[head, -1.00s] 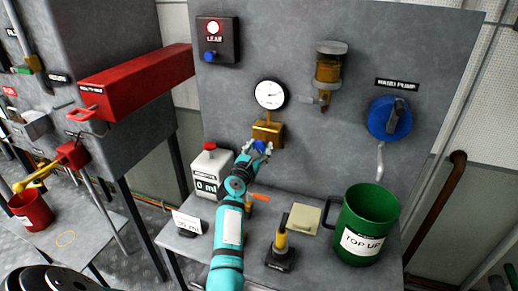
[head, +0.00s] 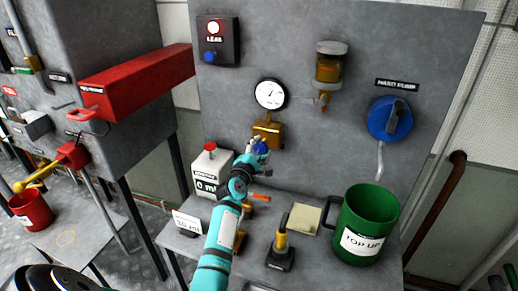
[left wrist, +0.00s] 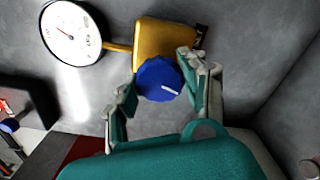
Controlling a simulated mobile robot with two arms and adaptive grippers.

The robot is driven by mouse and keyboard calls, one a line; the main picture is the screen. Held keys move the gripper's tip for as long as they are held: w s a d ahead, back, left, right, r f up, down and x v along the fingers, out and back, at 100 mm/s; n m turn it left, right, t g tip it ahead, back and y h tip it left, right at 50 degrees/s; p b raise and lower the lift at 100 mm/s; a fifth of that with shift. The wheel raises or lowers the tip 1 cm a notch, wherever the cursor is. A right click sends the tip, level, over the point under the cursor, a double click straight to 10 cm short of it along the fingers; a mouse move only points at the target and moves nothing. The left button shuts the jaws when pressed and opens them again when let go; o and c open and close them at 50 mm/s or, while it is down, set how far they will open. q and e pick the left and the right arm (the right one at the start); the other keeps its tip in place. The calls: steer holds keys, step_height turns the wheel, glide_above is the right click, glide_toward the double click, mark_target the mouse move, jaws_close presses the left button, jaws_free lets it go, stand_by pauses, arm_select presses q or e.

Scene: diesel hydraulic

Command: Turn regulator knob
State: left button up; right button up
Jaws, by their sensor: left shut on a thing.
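The blue regulator knob (left wrist: 158,79) with a white index line sits on the brass regulator body (left wrist: 163,40) in the left wrist view. In the head view the brass body (head: 268,131) is on the grey panel below the white pressure gauge (head: 270,94), and the knob (head: 260,147) is partly hidden by my gripper. My left gripper (head: 257,151) is at the knob, and in the left wrist view its fingers (left wrist: 160,85) lie on both sides of the knob, shut on it. The gauge (left wrist: 72,33) also shows there. My right gripper is not in view.
A blue hand pump (head: 390,118) and an amber glass bowl (head: 330,66) are mounted right of the gauge.

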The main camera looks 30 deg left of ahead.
arm_select(q)
steer(key=m, duration=0.5)
steer(key=shift+m, duration=0.3)
steer(key=m, duration=0.4)
steer(key=shift+p, duration=0.4)
steer(key=m, duration=0.5)
steer(key=shift+p, duration=0.3)
steer(key=shift+f+m, duration=0.15)
steer(key=shift+m, duration=1.85)
steer(key=o, duration=1.2)
